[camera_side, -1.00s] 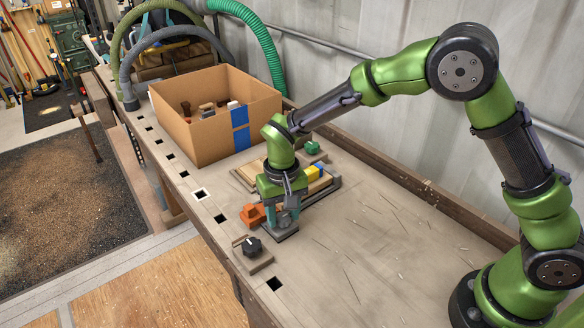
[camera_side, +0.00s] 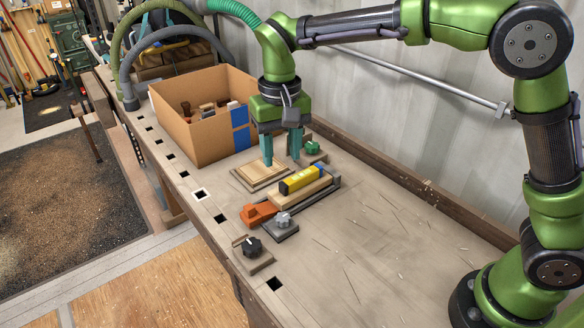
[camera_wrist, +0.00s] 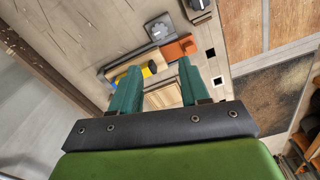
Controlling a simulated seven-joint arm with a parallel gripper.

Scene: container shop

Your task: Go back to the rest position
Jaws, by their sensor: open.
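My gripper (camera_side: 281,163) is open and empty, raised above the bench with its teal fingers pointing down. In the side view it hangs over the square wooden plate (camera_side: 262,178), in front of the cardboard box. In the wrist view its two fingers (camera_wrist: 158,92) stand apart with nothing between them but the bench and part of the wooden plate below. My arm reaches across from the base at the lower right.
A fixture with a wooden block and a yellow piece (camera_side: 301,180) lies right of the plate. An orange piece (camera_side: 258,212), grey knob (camera_side: 284,221), black knob (camera_side: 252,247) and green knob (camera_side: 312,148) sit nearby. A cardboard box (camera_side: 193,137) stands behind. The right bench is clear.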

